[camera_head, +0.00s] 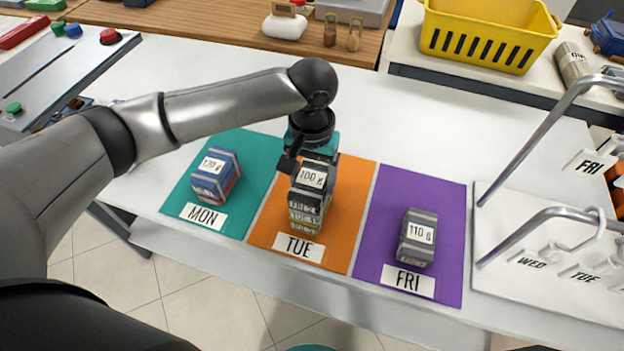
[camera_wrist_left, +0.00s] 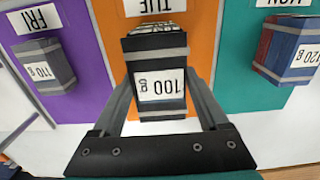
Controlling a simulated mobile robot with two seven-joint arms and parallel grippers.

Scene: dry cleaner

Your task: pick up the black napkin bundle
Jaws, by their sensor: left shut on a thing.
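The black napkin bundle (camera_head: 313,177), dark with grey bands and a "100 g" label, is over the orange TUE mat (camera_head: 349,200). My left gripper (camera_head: 312,163) has come down on it from above and is shut on it. In the left wrist view the bundle (camera_wrist_left: 160,105) sits between the two fingers of the gripper (camera_wrist_left: 160,85). Lower layers with small lettering and a yellowish bottom show under the label in the head view. I cannot tell whether they are part of this bundle or whether it is clear of the mat. My right gripper is not in view.
A grey "110 g" bundle (camera_head: 417,238) lies on the purple FRI mat (camera_head: 440,200). A white board with metal rails (camera_head: 545,300) stands right. A yellow basket (camera_head: 487,35) is behind.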

